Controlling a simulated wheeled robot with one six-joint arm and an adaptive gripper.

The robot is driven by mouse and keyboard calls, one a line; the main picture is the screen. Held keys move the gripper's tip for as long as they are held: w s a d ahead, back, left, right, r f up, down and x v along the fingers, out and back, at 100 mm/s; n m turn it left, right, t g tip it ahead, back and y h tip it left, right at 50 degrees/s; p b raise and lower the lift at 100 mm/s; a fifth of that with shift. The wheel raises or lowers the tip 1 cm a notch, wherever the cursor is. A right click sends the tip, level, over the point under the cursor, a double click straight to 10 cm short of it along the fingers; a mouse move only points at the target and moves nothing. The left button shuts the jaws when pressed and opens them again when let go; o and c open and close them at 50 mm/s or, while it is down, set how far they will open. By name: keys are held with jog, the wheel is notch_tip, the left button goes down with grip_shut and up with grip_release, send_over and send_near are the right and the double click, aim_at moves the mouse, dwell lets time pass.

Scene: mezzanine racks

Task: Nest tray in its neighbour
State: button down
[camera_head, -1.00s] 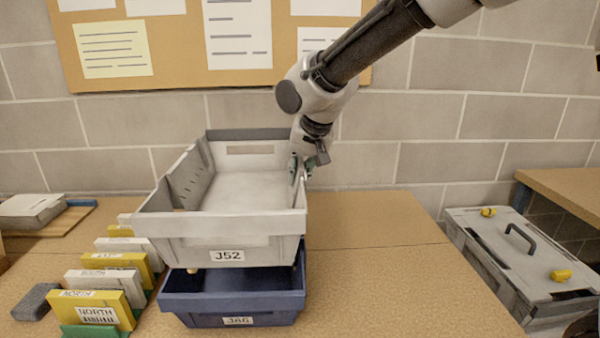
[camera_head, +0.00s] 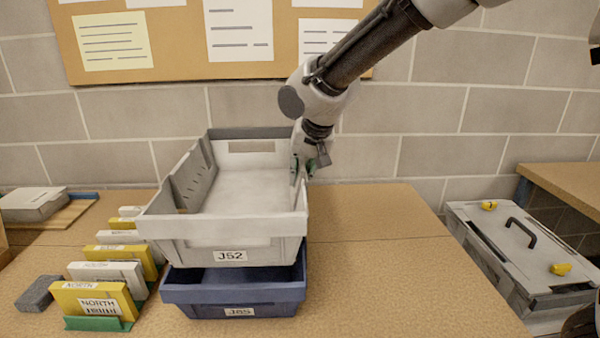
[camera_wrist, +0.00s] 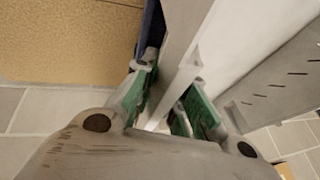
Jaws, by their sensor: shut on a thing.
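The grey tray labelled J52 (camera_head: 222,228) is in the middle of the head view, over the blue tray labelled J85 (camera_head: 235,297). The grey tray looks empty and roughly level; I cannot tell whether it touches the blue one. The blue tray stands on the table, its inside mostly hidden under the grey tray. My gripper (camera_head: 303,172) is shut on the grey tray's right wall, towards the back. In the wrist view the green-padded fingers (camera_wrist: 170,105) straddle that wall, and a strip of blue tray (camera_wrist: 152,28) shows beside it.
Several yellow and white cards in a green holder (camera_head: 98,323) stand close left of the trays. A dark grey block (camera_head: 38,293) lies further left. The tabletop (camera_head: 400,270) is clear to the right. A lidded grey case (camera_head: 520,255) stands beyond the table's right edge.

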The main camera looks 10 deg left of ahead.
dwell(0.3)
jog(key=shift+f, duration=2.05)
jog(key=shift+f, duration=1.65)
